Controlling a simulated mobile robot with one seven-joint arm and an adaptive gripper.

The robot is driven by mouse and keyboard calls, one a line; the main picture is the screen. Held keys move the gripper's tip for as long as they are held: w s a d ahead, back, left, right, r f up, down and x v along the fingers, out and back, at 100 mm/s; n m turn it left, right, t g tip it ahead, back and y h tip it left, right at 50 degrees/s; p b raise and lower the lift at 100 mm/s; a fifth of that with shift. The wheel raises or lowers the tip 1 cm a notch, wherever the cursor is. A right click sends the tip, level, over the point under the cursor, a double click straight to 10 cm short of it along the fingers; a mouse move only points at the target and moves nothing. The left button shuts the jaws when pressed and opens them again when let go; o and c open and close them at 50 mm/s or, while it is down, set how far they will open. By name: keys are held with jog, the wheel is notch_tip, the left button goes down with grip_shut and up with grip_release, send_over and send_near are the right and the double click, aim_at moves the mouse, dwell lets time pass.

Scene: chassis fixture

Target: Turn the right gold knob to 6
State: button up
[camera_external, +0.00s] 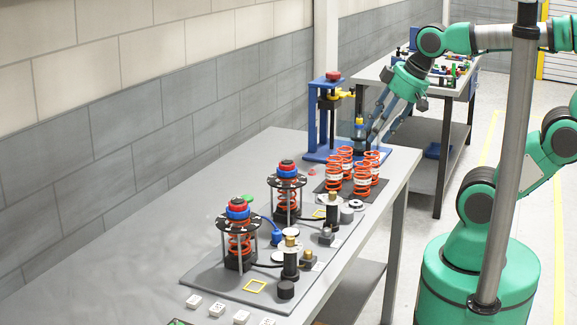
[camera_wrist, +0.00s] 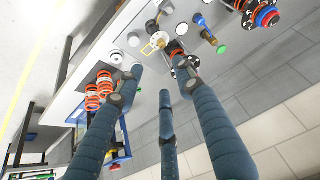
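In the external view, two gold-topped dark posts stand on the grey board, a front one (camera_external: 290,246) and one further back and right (camera_external: 333,198). A small dark block with a gold top (camera_external: 308,254) sits by the front post. No numbers on any dial are readable, so I cannot tell the settings. My gripper (camera_external: 380,132) is high at the back right, its long blue-grey fingers pointing down, apart from the gold-topped parts. In the wrist view my gripper (camera_wrist: 157,80) has its fingers spread with nothing between them. A gold part (camera_wrist: 182,28) shows beyond the fingertips.
Several orange springs (camera_external: 362,178) stand on a dark mat near my gripper. A blue press stand (camera_external: 318,125) is behind them. Two spring assemblies (camera_external: 239,233) (camera_external: 287,190) rise beside the posts. The table's left part (camera_external: 130,285) is clear.

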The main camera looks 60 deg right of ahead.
jog(key=p, duration=0.1)
jog(key=n+g+p, duration=0.6)
jog(key=n+p, duration=0.6)
jog(key=p, duration=0.8)
send_over(333, 192)
notch_tip(333, 192, down, 5)
jog(key=shift+w+d+f, duration=0.1)
jog(key=shift+d+f, duration=0.05)
jog(key=shift+f, duration=0.1)
notch_tip(333, 192, down, 14)
jog(key=shift+r+b, duration=0.25)
jog(key=shift+b, duration=0.3)
grip_shut()
